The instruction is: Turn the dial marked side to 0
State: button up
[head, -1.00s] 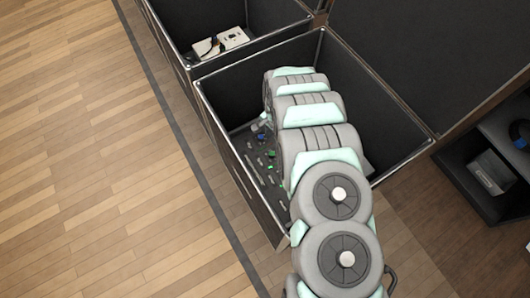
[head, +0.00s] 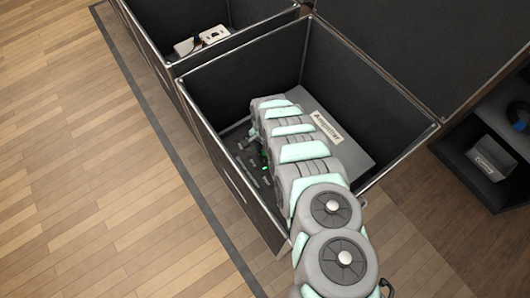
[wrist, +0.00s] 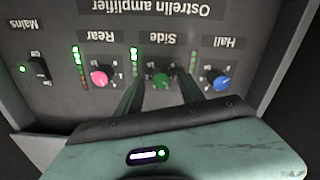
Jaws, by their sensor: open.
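The wrist view shows the grey panel of the Ostrelin amplifier (wrist: 115,45) upside down. The dial marked Side (wrist: 161,82) is green and sits in the middle, with a lit green level strip (wrist: 134,60) beside it. My gripper (wrist: 160,90) is open, with one finger on each side of the Side dial. I cannot tell whether the fingers touch it. Its pointer and scale are too small or covered to read. In the head view my arm hides the gripper and the Side dial; the amplifier's grey top (head: 345,145) shows beside the arm.
A pink Rear dial (wrist: 99,78) and a blue Hall dial (wrist: 221,81) flank the fingers closely. A Mains switch (wrist: 38,71) stands at the far left. Dark case walls (head: 225,185) surround the amplifier and my arm.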

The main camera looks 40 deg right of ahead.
jog(key=shift+w+f, duration=0.1)
jog(key=shift+f, duration=0.05)
jog(key=shift+c, duration=0.5)
grip_shut()
